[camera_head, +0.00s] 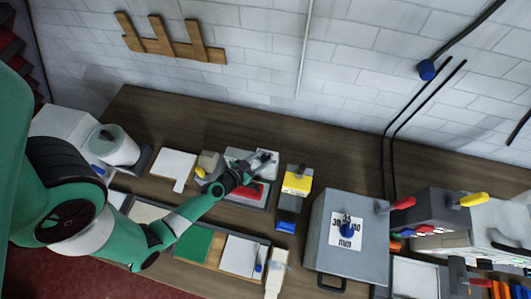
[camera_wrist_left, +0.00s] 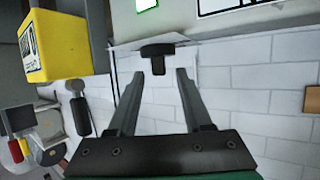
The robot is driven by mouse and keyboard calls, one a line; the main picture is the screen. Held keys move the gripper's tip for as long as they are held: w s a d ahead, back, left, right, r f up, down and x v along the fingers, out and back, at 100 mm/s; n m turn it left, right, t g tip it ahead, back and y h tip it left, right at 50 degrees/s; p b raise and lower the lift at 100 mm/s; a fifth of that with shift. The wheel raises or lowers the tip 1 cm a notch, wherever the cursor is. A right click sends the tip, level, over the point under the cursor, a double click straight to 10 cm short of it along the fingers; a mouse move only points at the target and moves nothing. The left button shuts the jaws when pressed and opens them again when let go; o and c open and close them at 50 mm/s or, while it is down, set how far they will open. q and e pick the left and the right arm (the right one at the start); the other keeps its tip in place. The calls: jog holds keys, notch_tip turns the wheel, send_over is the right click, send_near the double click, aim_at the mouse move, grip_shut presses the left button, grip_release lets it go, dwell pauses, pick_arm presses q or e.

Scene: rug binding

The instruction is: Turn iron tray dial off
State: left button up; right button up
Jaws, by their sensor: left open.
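The iron tray (camera_head: 258,203) lies on the workbench with a red pad on it, partly hidden by my left gripper. My left gripper (camera_head: 264,160) is over the tray's far side; its two fingers are apart and hold nothing. In the left wrist view a black T-shaped knob (camera_wrist_left: 158,52), which looks like the tray dial, sits just beyond and between the open fingertips (camera_wrist_left: 160,76). No contact with the fingers shows. The dial cannot be made out in the head view. My right gripper is not in view.
A yellow box (camera_head: 297,183) stands right of the tray and shows at the left of the wrist view (camera_wrist_left: 55,48). A grey box with a blue knob (camera_head: 347,230) is further right. A white roll (camera_head: 112,143) stands at the left. The bench (camera_head: 190,120) is bare along the wall.

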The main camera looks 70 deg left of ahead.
pick_arm(q)
jog(key=shift+x, duration=1.35)
grip_shut()
